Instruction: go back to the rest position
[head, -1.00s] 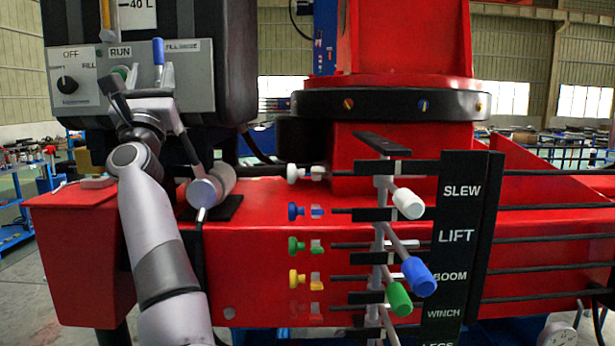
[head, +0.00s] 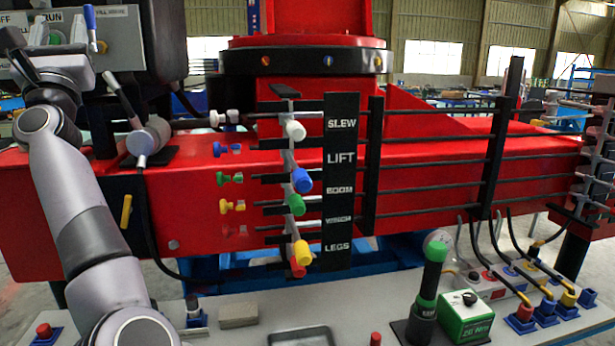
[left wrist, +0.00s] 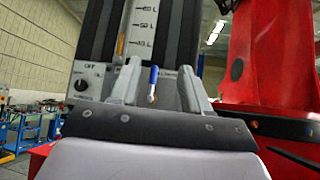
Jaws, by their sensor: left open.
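My left gripper (head: 48,52) is in front of the grey control panel (head: 116,38) at the upper left of the head view. In the left wrist view the gripper (left wrist: 161,84) is open, its two fingers apart and pointing at the panel. A blue-handled lever (left wrist: 153,76) shows between the fingers; I cannot tell whether they touch it. The gripper appears empty. My right gripper is not in view.
A red crane beam (head: 420,190) crosses the scene, with coloured-knob levers beside a SLEW-to-LEGS label board (head: 339,180). A grey bench (head: 270,300) in front bears a green-black torch (head: 427,290), a green box (head: 466,318) and hose couplings (head: 530,310).

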